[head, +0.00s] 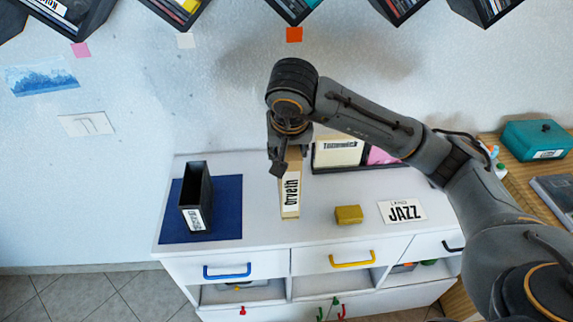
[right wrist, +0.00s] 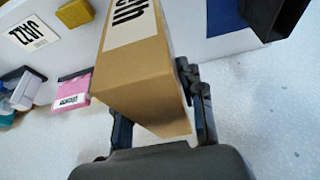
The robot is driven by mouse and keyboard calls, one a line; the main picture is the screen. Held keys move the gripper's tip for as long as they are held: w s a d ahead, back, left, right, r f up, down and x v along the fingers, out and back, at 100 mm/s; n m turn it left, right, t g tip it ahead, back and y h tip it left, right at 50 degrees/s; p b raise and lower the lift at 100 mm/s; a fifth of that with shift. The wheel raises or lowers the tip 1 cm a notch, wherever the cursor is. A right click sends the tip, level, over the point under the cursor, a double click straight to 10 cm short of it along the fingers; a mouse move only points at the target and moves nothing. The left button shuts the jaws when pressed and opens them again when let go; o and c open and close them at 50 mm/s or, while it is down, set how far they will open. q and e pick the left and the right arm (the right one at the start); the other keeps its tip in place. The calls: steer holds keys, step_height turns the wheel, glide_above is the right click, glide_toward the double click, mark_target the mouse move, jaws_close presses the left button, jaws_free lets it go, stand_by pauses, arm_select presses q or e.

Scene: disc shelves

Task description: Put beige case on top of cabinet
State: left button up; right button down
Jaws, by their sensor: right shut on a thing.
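The beige case (head: 291,190), a tall narrow box with a white "Orveth" label, is upright over the middle of the white cabinet (head: 262,232). My right gripper (head: 280,160) is shut on its upper part. The right wrist view shows the case (right wrist: 150,85) between the two fingers (right wrist: 162,122). I cannot tell whether the bottom of the case touches the cabinet top. My left gripper is not in view.
A black case (head: 195,200) stands on a blue mat (head: 230,190) at left. A yellow block (head: 348,214) and a JAZZ card (head: 403,211) lie to the right. A black holder with a cream case (head: 338,152) and a pink case (head: 381,156) stands behind. Wall shelves (head: 290,8) hang above.

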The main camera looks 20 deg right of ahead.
steer(key=w+f, duration=0.1)
steer(key=w+d+f+p, duration=0.1)
steer(key=w+f, duration=0.2)
steer(key=f, duration=0.1)
steer(key=shift+w+d, duration=0.2)
steer(key=shift+d, duration=0.2)
steer(key=p+x, duration=0.2)
steer(key=x, duration=0.1)
steer(key=shift+s+a, duration=0.1)
steer(key=shift+s, duration=0.15)
steer(key=shift+f, duration=0.65)
steer(key=c, duration=1.3)
jaws_free()
steer(key=shift+f, duration=0.15)
steer(key=o, duration=0.5)
